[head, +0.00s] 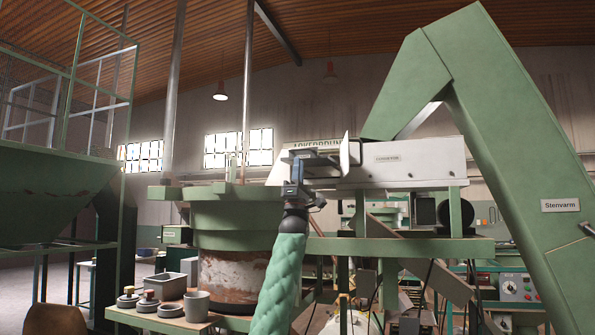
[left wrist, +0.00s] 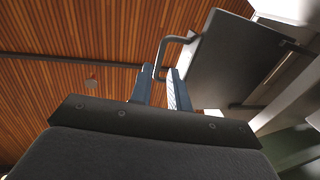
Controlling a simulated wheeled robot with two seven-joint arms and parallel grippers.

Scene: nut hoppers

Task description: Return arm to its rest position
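My left arm, in a green sleeve, rises in the head view to my left gripper (head: 298,168), which points up in front of the conveyor's white housing. In the left wrist view the two blue-grey fingers (left wrist: 160,88) stand apart with a gap between them. A bent grey handle (left wrist: 164,52) on a dark panel (left wrist: 225,60) shows by the fingertips. Its lower end appears in line with the gap; I cannot tell whether it touches a finger. My right gripper is in neither view.
The white conveyor housing (head: 412,163) and green incline (head: 510,150) stand right of the gripper. A green-rimmed drum (head: 235,215) is at left. A low bench holds a grey cup (head: 196,306), a bin (head: 165,286) and several small weights. A green hopper (head: 50,190) stands far left.

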